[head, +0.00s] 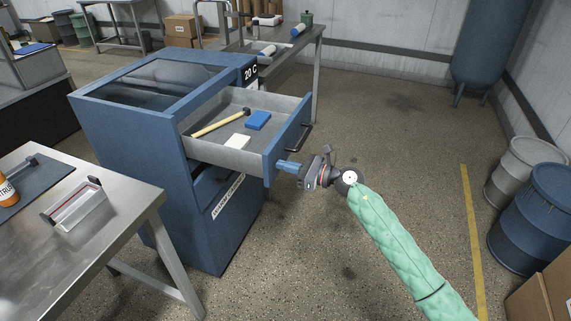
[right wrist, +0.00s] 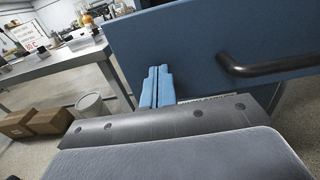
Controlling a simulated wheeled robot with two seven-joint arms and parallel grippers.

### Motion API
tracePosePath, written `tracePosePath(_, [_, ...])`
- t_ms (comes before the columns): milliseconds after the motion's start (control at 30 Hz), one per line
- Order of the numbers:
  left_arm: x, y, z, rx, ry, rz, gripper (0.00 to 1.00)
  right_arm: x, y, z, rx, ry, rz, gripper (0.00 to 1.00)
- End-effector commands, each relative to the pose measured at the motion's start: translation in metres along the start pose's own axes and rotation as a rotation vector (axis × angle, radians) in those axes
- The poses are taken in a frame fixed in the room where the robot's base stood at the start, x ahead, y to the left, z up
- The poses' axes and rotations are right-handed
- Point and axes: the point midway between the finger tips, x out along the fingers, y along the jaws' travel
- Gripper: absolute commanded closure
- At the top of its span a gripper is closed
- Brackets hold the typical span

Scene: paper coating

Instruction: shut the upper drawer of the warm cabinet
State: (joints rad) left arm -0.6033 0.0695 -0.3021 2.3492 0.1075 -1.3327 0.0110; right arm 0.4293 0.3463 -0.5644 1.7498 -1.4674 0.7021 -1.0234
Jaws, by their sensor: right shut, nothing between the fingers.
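The blue warm cabinet (head: 150,150) stands left of centre in the head view, with a "20 C" display on top. Its upper drawer (head: 245,143) is pulled out and holds a hammer (head: 222,122), a blue block (head: 258,120) and a white block (head: 237,142). My right gripper (head: 284,167) is shut and empty, with its blue fingertips at the near end of the drawer front. In the right wrist view the fingers (right wrist: 156,88) are together beside the blue drawer front (right wrist: 215,45); I cannot tell whether they touch it. The dark bar handle (right wrist: 270,66) is to their right. My left gripper is not in view.
A steel table (head: 110,225) with a clear tray (head: 77,207) stands at the left front. Another table (head: 290,45) is behind the cabinet. Barrels (head: 535,205) stand at the right. The floor right of the drawer is open.

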Motion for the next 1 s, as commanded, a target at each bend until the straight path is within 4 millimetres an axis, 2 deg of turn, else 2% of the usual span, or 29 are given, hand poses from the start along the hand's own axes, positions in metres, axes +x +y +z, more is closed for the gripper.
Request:
tracePosePath(400, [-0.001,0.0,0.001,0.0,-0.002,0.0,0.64,0.002,0.0,0.0,0.0,0.0,0.0,1.0])
tracePosePath(567, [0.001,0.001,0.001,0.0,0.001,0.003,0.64,0.011,0.0,0.0,-0.001,-0.001,0.0,1.0])
tracePosePath(733, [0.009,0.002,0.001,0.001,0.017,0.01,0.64,0.037,0.0,0.0,-0.001,-0.002,0.002,1.0])
tracePosePath(800, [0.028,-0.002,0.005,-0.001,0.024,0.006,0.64,0.052,0.0,-0.001,-0.001,-0.002,0.002,1.0])
tracePosePath(1000, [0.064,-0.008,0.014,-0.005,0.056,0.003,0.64,0.106,0.0,-0.001,-0.001,-0.001,0.002,1.0])
